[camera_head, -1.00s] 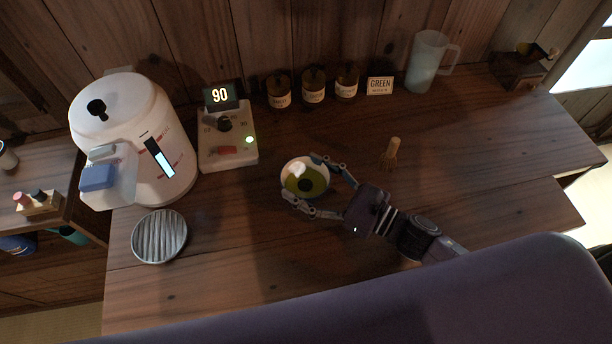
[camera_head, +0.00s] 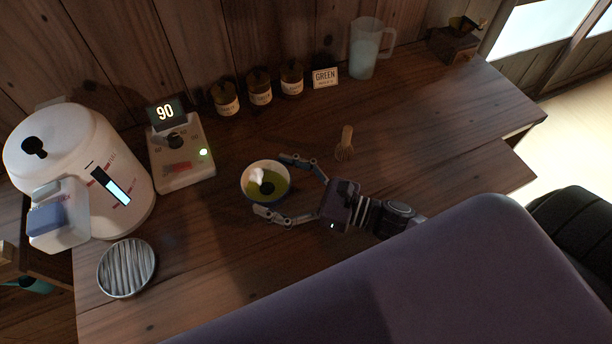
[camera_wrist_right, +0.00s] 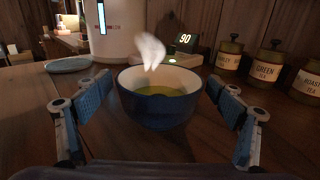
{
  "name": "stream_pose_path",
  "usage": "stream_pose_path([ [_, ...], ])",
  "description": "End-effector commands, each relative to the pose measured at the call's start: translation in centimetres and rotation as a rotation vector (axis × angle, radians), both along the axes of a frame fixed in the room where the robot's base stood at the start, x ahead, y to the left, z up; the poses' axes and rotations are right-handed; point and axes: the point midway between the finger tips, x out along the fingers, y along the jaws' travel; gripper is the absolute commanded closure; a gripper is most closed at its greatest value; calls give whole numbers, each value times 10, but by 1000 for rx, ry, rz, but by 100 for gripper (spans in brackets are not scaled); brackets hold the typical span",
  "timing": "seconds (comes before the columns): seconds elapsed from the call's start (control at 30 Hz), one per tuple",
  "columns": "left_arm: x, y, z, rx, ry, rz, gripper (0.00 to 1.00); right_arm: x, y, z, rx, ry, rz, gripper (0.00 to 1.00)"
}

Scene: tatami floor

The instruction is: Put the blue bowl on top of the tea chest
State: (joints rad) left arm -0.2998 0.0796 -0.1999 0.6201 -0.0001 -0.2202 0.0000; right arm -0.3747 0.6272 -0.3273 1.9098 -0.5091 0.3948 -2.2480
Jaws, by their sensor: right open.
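The blue bowl (camera_wrist_right: 158,112) stands upright on the wooden table, holding green liquid with a white wisp of steam above it. In the head view the bowl (camera_head: 247,193) is left of my right gripper (camera_head: 272,185). That gripper is open, and its two fingers reach around the bowl's right side. In the right wrist view its fingers (camera_wrist_right: 158,88) stand to either side of the bowl, with gaps to its wall. My left gripper is not in view. I cannot pick out a tea chest in these frames.
A white kettle (camera_head: 85,165) and a control box reading 90 (camera_head: 180,160) stand left. Labelled tea jars (camera_head: 260,90), a GREEN sign (camera_head: 325,77) and a jug (camera_head: 365,50) line the back. A whisk (camera_head: 345,145) stands right; a ridged round plate (camera_head: 127,268) lies front left.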

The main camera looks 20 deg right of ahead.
Motion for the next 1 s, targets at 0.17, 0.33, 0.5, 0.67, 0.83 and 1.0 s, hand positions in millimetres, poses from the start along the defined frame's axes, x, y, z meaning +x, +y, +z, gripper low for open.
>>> stream_pose_path([
  [0.17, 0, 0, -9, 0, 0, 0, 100, -23, -22, -4, -1, 4, -1, 13],
  [0.33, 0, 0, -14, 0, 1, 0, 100, -43, -42, -3, -1, 4, -1, 13],
  [0.5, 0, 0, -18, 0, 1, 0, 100, -59, -59, -2, -1, 3, -1, 13],
  [0.67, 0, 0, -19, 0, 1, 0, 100, -69, -69, -1, -1, 1, -1, 13],
  [0.83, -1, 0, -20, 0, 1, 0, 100, -72, -72, 0, 0, 0, 0, 13],
  [1.0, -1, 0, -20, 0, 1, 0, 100, -72, -72, 0, -1, -1, 0, 13],
])
